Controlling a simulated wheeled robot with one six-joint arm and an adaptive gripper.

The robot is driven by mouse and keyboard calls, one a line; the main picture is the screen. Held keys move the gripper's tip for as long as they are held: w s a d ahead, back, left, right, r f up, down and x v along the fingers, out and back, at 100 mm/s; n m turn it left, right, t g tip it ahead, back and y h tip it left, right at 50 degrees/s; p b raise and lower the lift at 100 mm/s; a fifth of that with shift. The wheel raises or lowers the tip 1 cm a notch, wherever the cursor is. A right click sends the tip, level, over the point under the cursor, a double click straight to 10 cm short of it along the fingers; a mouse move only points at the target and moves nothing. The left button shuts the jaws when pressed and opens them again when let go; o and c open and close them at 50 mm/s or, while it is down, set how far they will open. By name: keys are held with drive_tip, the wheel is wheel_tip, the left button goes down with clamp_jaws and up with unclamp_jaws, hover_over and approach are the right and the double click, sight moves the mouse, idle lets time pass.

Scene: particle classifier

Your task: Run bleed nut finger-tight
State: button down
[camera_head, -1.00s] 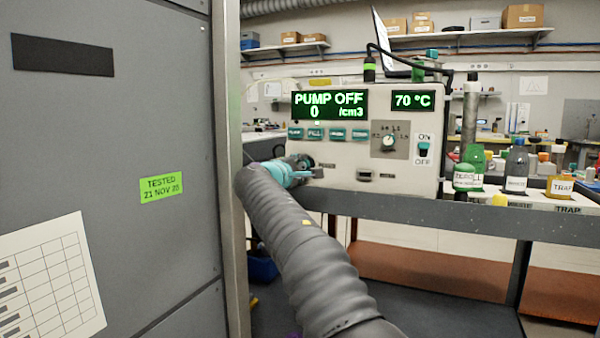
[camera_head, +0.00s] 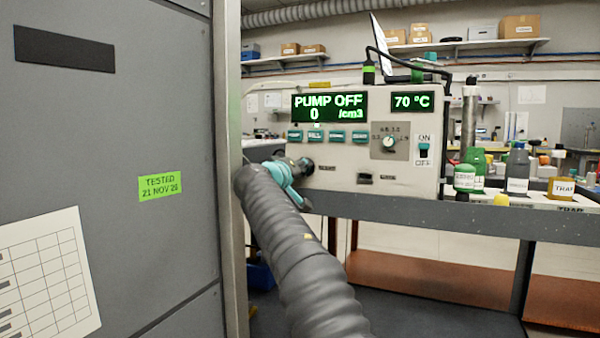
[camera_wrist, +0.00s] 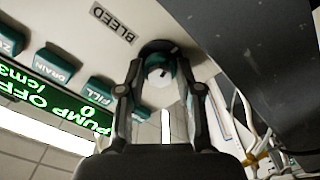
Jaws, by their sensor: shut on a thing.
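The bleed nut (camera_wrist: 158,70) is round, with a pale face and a darker rim, on the instrument's front panel in the wrist view. The BLEED label (camera_wrist: 113,24) is beside it. My gripper (camera_wrist: 160,82) has one finger on each side of the nut and is shut on it. The finger pads partly cover the nut's sides, so its thread and seating are hidden. In the head view my gripper (camera_head: 300,167) is at the lower left of the particle classifier (camera_head: 345,205), left of the BLEED label (camera_head: 327,168); the nut is mostly hidden there.
The display (camera_head: 330,106) reads PUMP OFF, 0 /cm3. A row of teal buttons (camera_head: 337,136) is above my gripper. A grey cabinet (camera_head: 110,240) stands close on the left. Bottles (camera_head: 517,170) stand right of the instrument on the bench.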

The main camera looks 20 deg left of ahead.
drive_tip(key=shift+a+f+m, duration=0.1)
drive_tip(key=shift+f+m, duration=0.05)
drive_tip(key=shift+m, duration=1.15)
drive_tip(key=c, duration=0.8)
unclamp_jaws()
drive_tip(key=shift+s+a, duration=0.1)
drive_tip(key=shift+a, duration=0.05)
drive_tip(key=shift+o, duration=0.2)
drive_tip(key=shift+d, duration=0.2)
drive_tip(key=s+a, duration=0.1)
drive_tip(key=s, duration=1)
drive_tip(key=shift+s, duration=0.4)
